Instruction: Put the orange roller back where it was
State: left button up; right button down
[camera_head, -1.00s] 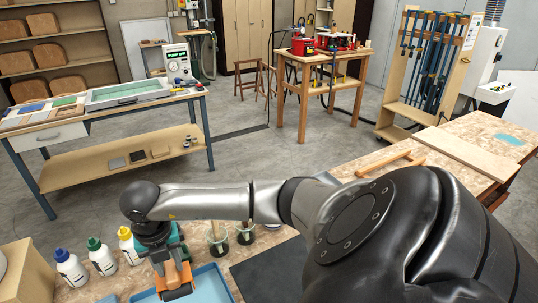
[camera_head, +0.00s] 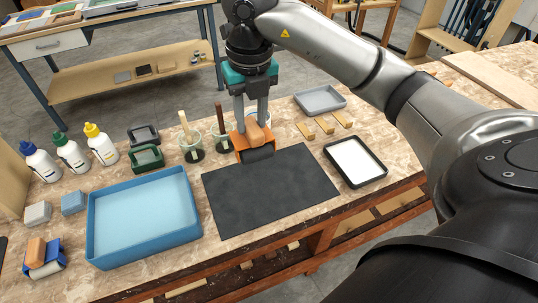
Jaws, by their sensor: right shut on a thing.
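The orange roller (camera_head: 240,146) has an orange frame, a wooden grip and a dark cylinder. My right gripper (camera_head: 252,122) is shut on it from above and holds it at the back edge of the black mat (camera_head: 275,190). I cannot tell whether its cylinder touches the mat. A dark grey holder (camera_head: 144,134) and a green holder (camera_head: 148,157) stand behind the large blue tray (camera_head: 140,215). A blue roller (camera_head: 45,258) with a wooden grip lies at the front left. My left gripper is not in view.
Glue bottles (camera_head: 71,152) stand at the back left. Brush pots (camera_head: 191,150) stand just left of the held roller. Wooden blocks (camera_head: 324,124), a grey tray (camera_head: 320,99) and a black-rimmed white tray (camera_head: 355,161) are to the right. The mat is clear in front.

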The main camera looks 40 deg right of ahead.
jog(key=shift+w+a+f+b, duration=0.1)
jog(key=shift+f+b, duration=1)
jog(key=shift+f, duration=8.35)
jog(key=shift+s+f+b, duration=0.2)
jog(key=shift+f+b, duration=0.3)
jog(key=shift+f, duration=0.2)
jog(key=c, duration=1)
grip_release()
jog(key=o, duration=0.5)
jog(key=shift+w, duration=0.1)
jog(key=shift+r, duration=0.1)
